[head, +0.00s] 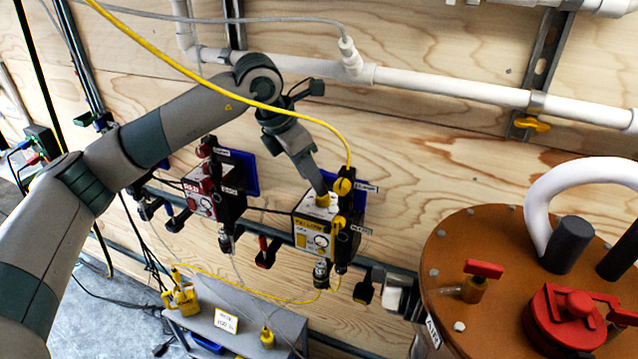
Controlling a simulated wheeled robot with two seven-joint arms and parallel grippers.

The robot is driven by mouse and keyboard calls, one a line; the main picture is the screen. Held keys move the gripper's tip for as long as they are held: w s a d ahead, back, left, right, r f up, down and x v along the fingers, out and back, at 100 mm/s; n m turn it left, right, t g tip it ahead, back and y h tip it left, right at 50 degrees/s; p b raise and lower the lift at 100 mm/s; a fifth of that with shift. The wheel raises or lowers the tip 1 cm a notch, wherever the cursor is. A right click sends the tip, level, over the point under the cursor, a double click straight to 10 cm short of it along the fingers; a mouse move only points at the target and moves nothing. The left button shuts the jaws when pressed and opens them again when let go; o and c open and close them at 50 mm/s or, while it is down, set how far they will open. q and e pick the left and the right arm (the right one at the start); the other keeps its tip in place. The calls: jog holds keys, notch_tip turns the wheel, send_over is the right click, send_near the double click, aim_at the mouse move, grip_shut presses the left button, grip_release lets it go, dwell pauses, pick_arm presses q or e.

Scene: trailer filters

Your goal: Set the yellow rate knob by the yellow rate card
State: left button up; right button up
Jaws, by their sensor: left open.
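The yellow-labelled pump box (309,234) hangs on the wall rail in the middle of the view. The yellow rate knob (322,201) stands on its top face. My left gripper (320,190) points down at the knob, its fingertips right at or just above it; it is open. I cannot tell whether the fingers touch the knob, and they hide part of it and its scale. A small card with a yellow border (226,321), apparently the rate card, stands on the grey bench below; its writing is too small to read surely. My right gripper is not in view.
A red-labelled pump box (212,188) hangs to the left. A yellow tube (235,103) arcs over my left arm to the yellow pump's fitting. White pipe (450,84) crosses the wall above. A brown tank lid (470,250) with red valves fills the lower right.

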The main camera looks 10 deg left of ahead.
aim_at(323, 199)
pick_arm(q)
jog(key=shift+p+x, duration=0.95)
jog(key=shift+x, duration=1.8)
jog(key=c, duration=1)
